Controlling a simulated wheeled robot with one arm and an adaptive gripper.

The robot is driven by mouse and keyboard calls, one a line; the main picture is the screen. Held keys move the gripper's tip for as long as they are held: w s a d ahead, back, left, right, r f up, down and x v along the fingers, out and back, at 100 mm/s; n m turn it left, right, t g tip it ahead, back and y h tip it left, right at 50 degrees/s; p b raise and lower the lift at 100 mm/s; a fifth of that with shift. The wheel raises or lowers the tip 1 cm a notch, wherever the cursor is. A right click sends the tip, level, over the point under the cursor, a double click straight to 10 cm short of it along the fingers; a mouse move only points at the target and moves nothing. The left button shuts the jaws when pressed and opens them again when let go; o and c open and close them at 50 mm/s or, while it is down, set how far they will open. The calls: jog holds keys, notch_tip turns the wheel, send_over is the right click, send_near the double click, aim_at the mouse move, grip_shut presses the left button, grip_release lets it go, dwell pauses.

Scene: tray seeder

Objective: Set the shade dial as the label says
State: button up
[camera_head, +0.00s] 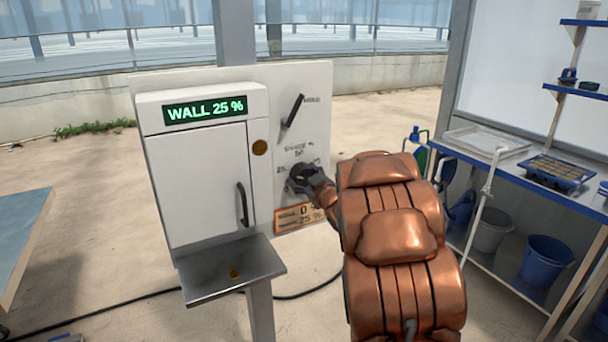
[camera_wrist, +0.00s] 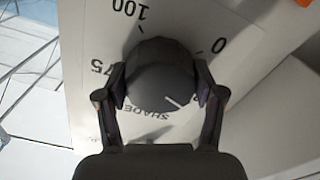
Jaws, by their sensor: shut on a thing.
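The shade dial (camera_head: 297,180) is a dark round knob on the white panel, partly covered by my gripper (camera_head: 308,177) in the head view. In the wrist view my gripper (camera_wrist: 161,92) is shut on the dial (camera_wrist: 155,75), one finger on each side. The dial's white mark points to the lower right, towards a number mostly hidden by the right finger. The scale shows 0, 100 and 75 around it, with SHADE below. An orange label (camera_head: 290,217) below the dial shows a 0 % line and a 25 % line, partly hidden by my arm.
A white cabinet (camera_head: 205,185) left of the dial has a green display (camera_head: 205,109) reading WALL 25 %. A black lever (camera_head: 293,110) is above the dial. A metal shelf (camera_head: 235,268) juts out below the cabinet. A blue bench (camera_head: 510,172) stands at right.

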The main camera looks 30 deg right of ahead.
dwell(0.5)
jog(key=o, duration=1.2)
jog(key=shift+c, duration=0.2)
jog(key=s+a, duration=0.1)
jog(key=s, duration=1.1)
jog(key=shift+w, duration=0.1)
